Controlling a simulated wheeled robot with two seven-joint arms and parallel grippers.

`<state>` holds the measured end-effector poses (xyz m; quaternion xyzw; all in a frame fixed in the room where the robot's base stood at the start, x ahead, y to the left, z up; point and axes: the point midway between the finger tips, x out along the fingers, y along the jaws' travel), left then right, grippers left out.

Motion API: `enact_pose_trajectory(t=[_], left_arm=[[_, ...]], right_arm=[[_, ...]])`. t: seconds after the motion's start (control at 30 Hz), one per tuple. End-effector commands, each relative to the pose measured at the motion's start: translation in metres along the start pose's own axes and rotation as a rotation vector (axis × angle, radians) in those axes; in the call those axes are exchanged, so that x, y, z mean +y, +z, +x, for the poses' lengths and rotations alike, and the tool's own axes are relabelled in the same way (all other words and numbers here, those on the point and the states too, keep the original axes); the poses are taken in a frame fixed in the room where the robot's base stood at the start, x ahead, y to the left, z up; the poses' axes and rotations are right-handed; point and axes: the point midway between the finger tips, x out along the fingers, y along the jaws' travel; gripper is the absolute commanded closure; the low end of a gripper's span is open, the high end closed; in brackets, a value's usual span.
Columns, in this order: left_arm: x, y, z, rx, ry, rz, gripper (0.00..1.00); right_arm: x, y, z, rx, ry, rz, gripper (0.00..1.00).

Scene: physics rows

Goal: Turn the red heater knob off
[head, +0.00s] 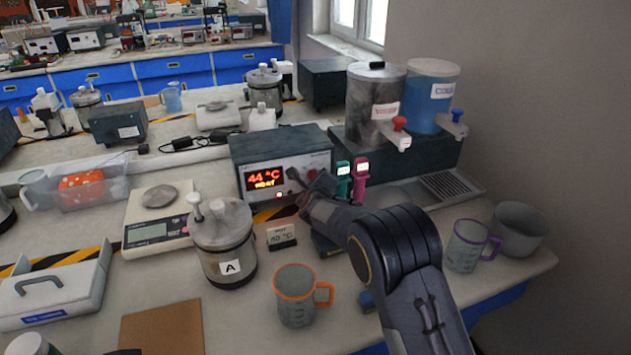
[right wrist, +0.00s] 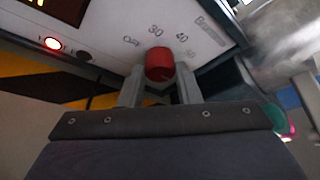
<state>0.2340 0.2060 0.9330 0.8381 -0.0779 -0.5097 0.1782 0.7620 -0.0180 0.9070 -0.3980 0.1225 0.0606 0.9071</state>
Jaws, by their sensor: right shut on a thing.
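The heater is a grey box (head: 283,152) with a white front panel, and its lit display (head: 265,176) reads 44 °C with a smaller word below. In the right wrist view the red heater knob (right wrist: 159,64) sits between the two fingers of my right gripper (right wrist: 160,82), which is shut on it. Printed marks OFF, 30 and 40 and a further partly blurred mark curve around the knob. In the head view my right gripper (head: 304,184) reaches the panel's lower right and hides the knob. My left gripper is not clearly in view.
A jar marked A (head: 224,250), an orange-rimmed mug (head: 296,299) and a small sign (head: 281,237) stand in front. Two drink tanks (head: 374,105) stand behind right.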

Motion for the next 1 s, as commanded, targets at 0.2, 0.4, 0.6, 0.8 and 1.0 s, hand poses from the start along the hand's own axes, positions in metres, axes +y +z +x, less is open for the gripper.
enact_pose_trajectory(t=[0.2, 0.4, 0.6, 0.8, 1.0], left_arm=[[-0.001, 0.001, 0.002, 0.0, 0.0, 0.0, 0.48], [-0.004, 0.004, 0.009, 0.0, 0.0, 0.0, 0.48], [-0.01, 0.011, 0.021, 0.0, 0.0, 0.0, 0.48], [-0.016, 0.018, 0.035, 0.0, 0.0, 0.0, 0.48], [-0.021, 0.023, 0.045, 0.0, 0.0, 0.0, 0.48]], right_arm=[[0.001, -0.001, 0.0, 0.0, -0.012, -0.029, 0.93], [0.003, -0.002, 0.001, -0.002, -0.053, -0.122, 0.93], [0.006, -0.003, 0.001, -0.004, -0.111, -0.259, 0.93], [0.007, -0.004, 0.002, -0.005, -0.169, -0.391, 0.93], [0.007, -0.004, 0.001, -0.005, -0.212, -0.493, 0.93]])
